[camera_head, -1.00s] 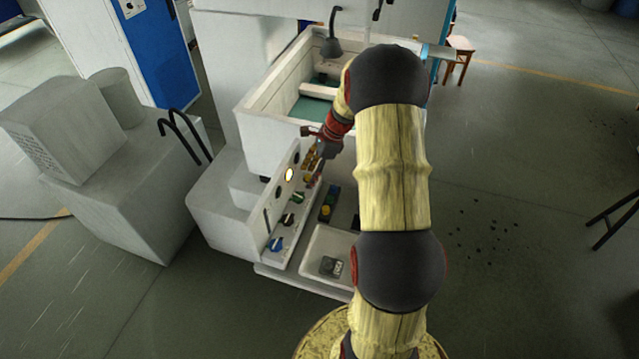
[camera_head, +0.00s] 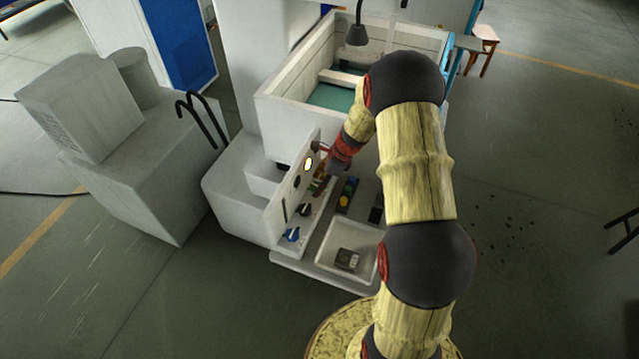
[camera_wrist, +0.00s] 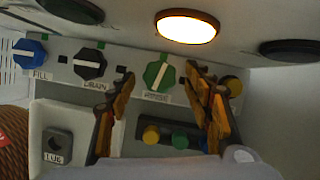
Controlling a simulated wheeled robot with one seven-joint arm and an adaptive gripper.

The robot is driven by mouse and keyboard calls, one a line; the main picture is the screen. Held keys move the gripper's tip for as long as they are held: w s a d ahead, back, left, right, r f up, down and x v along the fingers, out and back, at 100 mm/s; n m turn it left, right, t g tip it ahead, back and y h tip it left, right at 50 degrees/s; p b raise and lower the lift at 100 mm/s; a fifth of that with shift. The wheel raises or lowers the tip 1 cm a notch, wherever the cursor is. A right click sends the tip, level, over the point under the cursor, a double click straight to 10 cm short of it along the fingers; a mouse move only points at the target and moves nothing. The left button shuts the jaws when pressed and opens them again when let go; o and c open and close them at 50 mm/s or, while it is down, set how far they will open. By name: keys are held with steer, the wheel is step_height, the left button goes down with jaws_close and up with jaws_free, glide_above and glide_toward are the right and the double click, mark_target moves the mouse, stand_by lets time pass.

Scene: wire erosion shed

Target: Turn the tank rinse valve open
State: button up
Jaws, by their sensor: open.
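The green knob (camera_wrist: 160,73) with a white pointer bar sits on the grey panel in the wrist view. Its small label below seems to read RINSE. The pointer stands close to upright, leaning slightly right. My gripper (camera_wrist: 158,78) is open, with one finger to the left of the green knob and one to its right. I see no clear contact. In the head view my gripper (camera_head: 321,182) is at the panel and largely hides this knob.
A black DRAIN knob (camera_wrist: 90,64) and a blue FILL knob (camera_wrist: 30,51) are left of the green one. A lit lamp (camera_wrist: 187,26) is above. A white tray (camera_head: 348,238) lies in front.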

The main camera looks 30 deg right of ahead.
steer(key=shift+a+f, duration=0.1)
steer(key=shift+f, duration=0.05)
steer(key=shift+c, duration=0.8)
steer(key=c, duration=1)
